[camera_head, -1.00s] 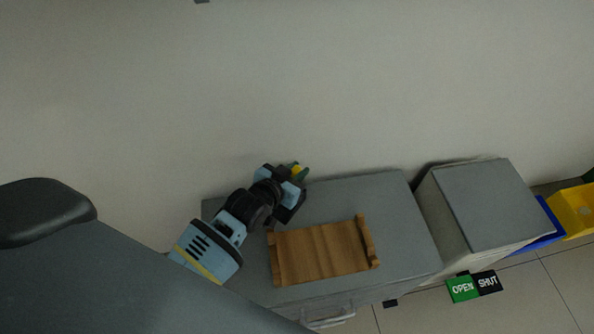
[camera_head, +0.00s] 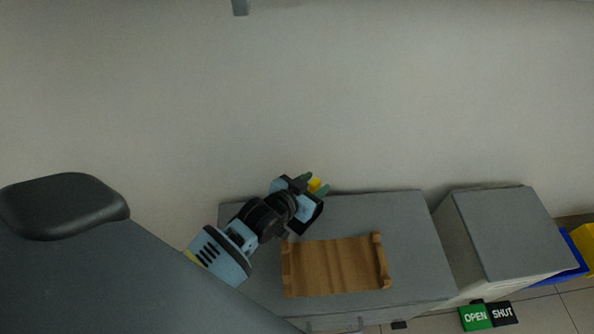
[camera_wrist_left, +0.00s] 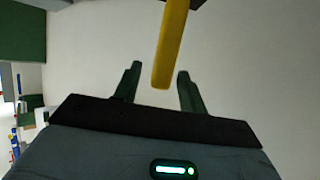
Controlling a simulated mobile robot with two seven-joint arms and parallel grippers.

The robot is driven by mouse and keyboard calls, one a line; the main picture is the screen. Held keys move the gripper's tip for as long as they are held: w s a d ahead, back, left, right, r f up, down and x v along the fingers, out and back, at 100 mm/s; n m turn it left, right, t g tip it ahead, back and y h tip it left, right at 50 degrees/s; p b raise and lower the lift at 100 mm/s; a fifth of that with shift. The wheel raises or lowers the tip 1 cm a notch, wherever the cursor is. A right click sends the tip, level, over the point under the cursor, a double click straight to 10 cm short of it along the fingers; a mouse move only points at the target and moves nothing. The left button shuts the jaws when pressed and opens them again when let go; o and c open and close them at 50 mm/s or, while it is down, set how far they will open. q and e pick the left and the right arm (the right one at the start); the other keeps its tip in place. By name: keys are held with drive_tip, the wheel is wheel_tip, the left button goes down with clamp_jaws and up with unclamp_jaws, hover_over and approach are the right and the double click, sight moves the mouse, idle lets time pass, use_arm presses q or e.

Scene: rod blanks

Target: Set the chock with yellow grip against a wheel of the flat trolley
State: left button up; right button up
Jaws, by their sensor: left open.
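My left gripper (camera_head: 318,187) is above the back edge of a grey cabinet top, near the pale wall. Its two green fingers are apart in the left wrist view (camera_wrist_left: 158,90). A yellow bar (camera_wrist_left: 171,45), which looks like the yellow grip of the chock, reaches down between the fingers, with a gap visible at the left one. In the head view a bit of yellow (camera_head: 314,185) shows between the fingers. The chock's body is not clear; only a small dark part shows at the top of the wrist view. I see no flat trolley or wheel. My right gripper is out of view.
A wooden tray (camera_head: 335,268) lies on the grey cabinet (camera_head: 408,215). To its right stand another grey-topped cabinet (camera_head: 510,235), a blue item (camera_head: 562,277) and a yellow bin (camera_head: 584,240). A green-and-black OPEN/SHUT sign (camera_head: 487,316) is at the lower right.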

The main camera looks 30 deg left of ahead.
use_arm(q)
drive_tip(key=p+v, duration=0.2)
drive_tip(key=v, duration=0.9)
drive_tip(key=s+f+g, duration=0.1)
drive_tip(key=s+f, duration=0.2)
drive_tip(key=s, duration=0.2)
drive_tip(key=s+f+g, duration=0.1)
drive_tip(key=s+f, duration=0.2)
drive_tip(key=s, duration=0.3)
drive_tip(key=s+f+g, duration=0.1)
drive_tip(key=s+f, duration=0.2)
drive_tip(key=s, duration=0.2)
drive_tip(key=shift+s+d+f, duration=0.1)
drive_tip(key=shift+s+d, duration=0.05)
drive_tip(key=shift+d, duration=0.2)
drive_tip(key=s+f+g, duration=0.3)
drive_tip(key=s, duration=1.5)
drive_tip(key=shift+d+g+y, duration=0.25)
drive_tip(key=shift+g+y, duration=0.05)
drive_tip(key=shift+g, duration=0.1)
drive_tip(key=shift+o, duration=1.2)
